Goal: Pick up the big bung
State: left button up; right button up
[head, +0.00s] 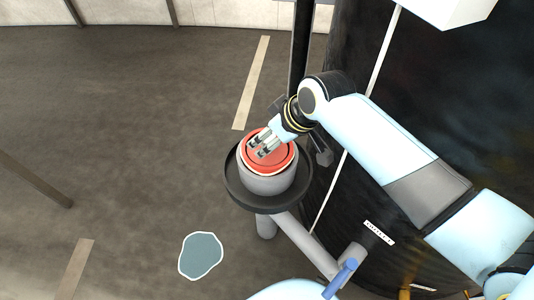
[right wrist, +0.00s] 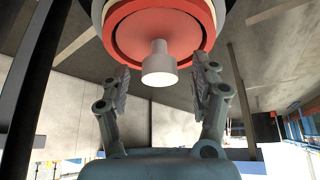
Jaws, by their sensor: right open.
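The big bung (head: 282,160) appears as a red disc on top of a grey cylindrical fitting (head: 268,184). In the right wrist view the red bung (right wrist: 195,42) shows a pale cylindrical knob (right wrist: 159,62) sticking out of its middle. My right gripper (head: 262,146) is over the red disc in the head view. In the right wrist view its two fingers (right wrist: 161,78) are spread apart, one on each side of the knob, with gaps between them and it. The gripper is open and holds nothing. My left gripper is not in view.
A dark round tray (head: 236,190) surrounds the fitting, on a grey pipe (head: 302,242) with a blue handle (head: 340,278). A large dark tank wall (head: 440,100) stands at the right. A blue-grey puddle-like patch (head: 200,255) lies on the floor. The floor at left is mostly clear.

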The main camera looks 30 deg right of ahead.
jog(key=shift+x, duration=0.85)
jog(key=shift+s, duration=0.1)
grip_shut()
